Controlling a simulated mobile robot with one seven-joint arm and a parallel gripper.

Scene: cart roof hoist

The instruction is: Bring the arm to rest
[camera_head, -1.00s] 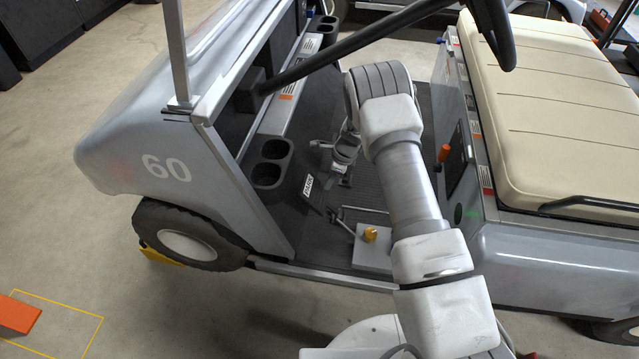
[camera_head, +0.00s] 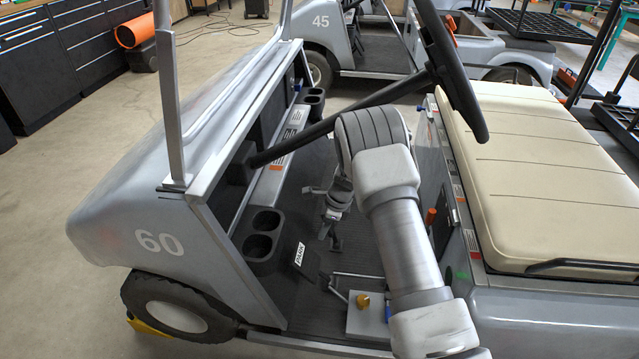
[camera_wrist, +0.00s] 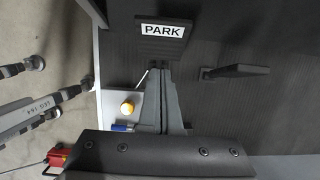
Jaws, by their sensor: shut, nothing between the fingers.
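My arm reaches into the footwell of a grey cart (camera_head: 160,215) marked 60. My gripper (camera_head: 326,226) points down over the dark floor mat, between the dash and the seat. In the wrist view my gripper (camera_wrist: 160,66) is shut and empty. Its fingertips show just below the PARK pedal (camera_wrist: 162,29) in the picture; I cannot tell whether they touch it. The pedal also shows in the head view (camera_head: 298,256). A pale plate (camera_head: 357,322) with a yellow knob (camera_head: 363,300) lies beside the fingers in the wrist view.
The steering wheel (camera_head: 455,75) and its column (camera_head: 340,117) slant above my arm. The beige seat (camera_head: 540,165) and an orange-tipped lever (camera_head: 431,216) are on the right. A second pedal (camera_wrist: 238,71) is near the gripper. Open floor (camera_head: 50,210) lies left.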

